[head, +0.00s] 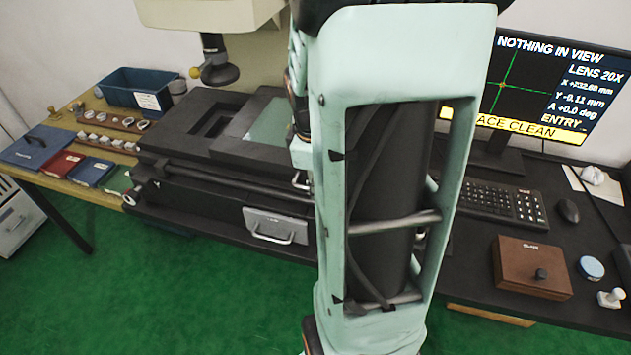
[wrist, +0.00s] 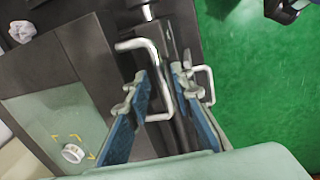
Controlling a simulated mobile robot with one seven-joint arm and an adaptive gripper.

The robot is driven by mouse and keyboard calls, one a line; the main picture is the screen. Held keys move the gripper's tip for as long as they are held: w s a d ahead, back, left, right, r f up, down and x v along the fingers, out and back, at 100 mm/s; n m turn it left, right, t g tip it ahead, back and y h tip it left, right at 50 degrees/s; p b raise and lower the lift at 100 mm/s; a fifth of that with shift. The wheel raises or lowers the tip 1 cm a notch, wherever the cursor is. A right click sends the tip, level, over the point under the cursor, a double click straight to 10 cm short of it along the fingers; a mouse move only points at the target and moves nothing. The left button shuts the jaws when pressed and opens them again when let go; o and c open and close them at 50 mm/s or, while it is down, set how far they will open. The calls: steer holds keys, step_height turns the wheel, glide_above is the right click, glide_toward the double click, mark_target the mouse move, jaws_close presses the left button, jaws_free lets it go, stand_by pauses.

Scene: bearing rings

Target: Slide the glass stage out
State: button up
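The glass stage (head: 272,120) is a pale green pane in a dark frame on the black measuring machine. In the wrist view the glass (wrist: 45,125) carries a small metal ring (wrist: 72,153) beside yellow corner marks. A bent metal handle (wrist: 151,60) stands out from the stage's front edge; it also shows in the head view (head: 301,182), partly behind my arm. My gripper (wrist: 162,85) is open, with blue-padded fingers on either side of the handle's bar. I cannot tell if either touches it. In the head view my arm hides the gripper.
Below the stage is a grey drawer (head: 268,226) with its own handle, also near my right finger in the wrist view (wrist: 207,85). The lens (head: 215,68) hangs above the machine. The monitor (head: 545,85) reads "NOTHING IN VIEW". Green floor in front is clear.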

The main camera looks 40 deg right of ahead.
steer(key=shift+w+r, duration=0.1)
steer(key=shift+a+r, duration=0.1)
steer(key=shift+r, duration=0.25)
steer(key=r, duration=0.4)
steer(key=s+a+r, duration=0.1)
steer(key=r, duration=0.1)
steer(key=shift+r, duration=0.25)
steer(key=shift+d, duration=0.1)
